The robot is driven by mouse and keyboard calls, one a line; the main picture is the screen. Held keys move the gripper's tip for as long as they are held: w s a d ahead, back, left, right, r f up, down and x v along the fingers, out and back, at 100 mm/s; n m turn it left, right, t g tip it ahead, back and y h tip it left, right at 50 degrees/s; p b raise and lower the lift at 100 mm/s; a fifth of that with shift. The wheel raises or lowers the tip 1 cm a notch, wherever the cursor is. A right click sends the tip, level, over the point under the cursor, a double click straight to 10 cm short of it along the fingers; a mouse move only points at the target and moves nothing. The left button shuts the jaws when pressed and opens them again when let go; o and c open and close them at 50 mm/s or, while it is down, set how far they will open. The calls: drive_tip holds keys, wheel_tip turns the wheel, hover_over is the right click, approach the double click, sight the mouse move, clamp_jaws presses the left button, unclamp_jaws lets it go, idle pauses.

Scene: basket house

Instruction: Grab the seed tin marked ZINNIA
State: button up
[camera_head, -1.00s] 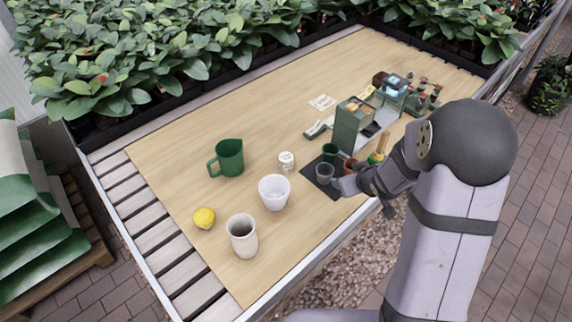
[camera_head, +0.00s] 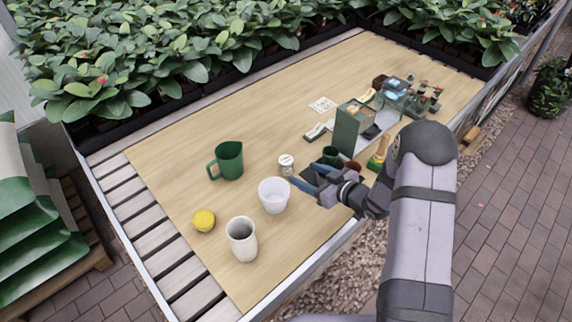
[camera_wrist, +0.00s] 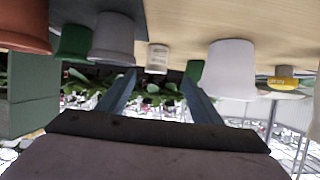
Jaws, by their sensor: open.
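A small white tin (camera_head: 286,163) with dark marks stands upright on the table, behind the white cup. Its lettering is too small to read as ZINNIA. It also shows in the wrist view (camera_wrist: 158,58), which is upside down, centred between and ahead of my fingers. My gripper (camera_head: 307,178) is open and empty, just right of the tin and apart from it. Its two fingers show in the wrist view (camera_wrist: 160,80), pointing toward the tin. A yellow round object (camera_head: 204,220) at the front left carries unreadable marks in the wrist view (camera_wrist: 283,84).
A white cup (camera_head: 273,195) stands close in front of the tin. A green mug (camera_head: 228,160) is left behind it, and a cream pot (camera_head: 241,240) is at the front. A green pot (camera_head: 331,155) and a green box (camera_head: 346,130) are to the right. The back left is clear.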

sight(291, 166)
drive_tip(key=x, duration=0.4)
drive_tip(key=shift+w+p, duration=0.1)
drive_tip(key=shift+p, duration=0.25)
drive_tip(key=shift+d+p+x, duration=0.2)
drive_tip(key=shift+p+x, duration=0.65)
drive_tip(key=shift+x, duration=1.85)
drive_tip(key=shift+w, duration=0.1)
drive_tip(key=c, duration=1.2)
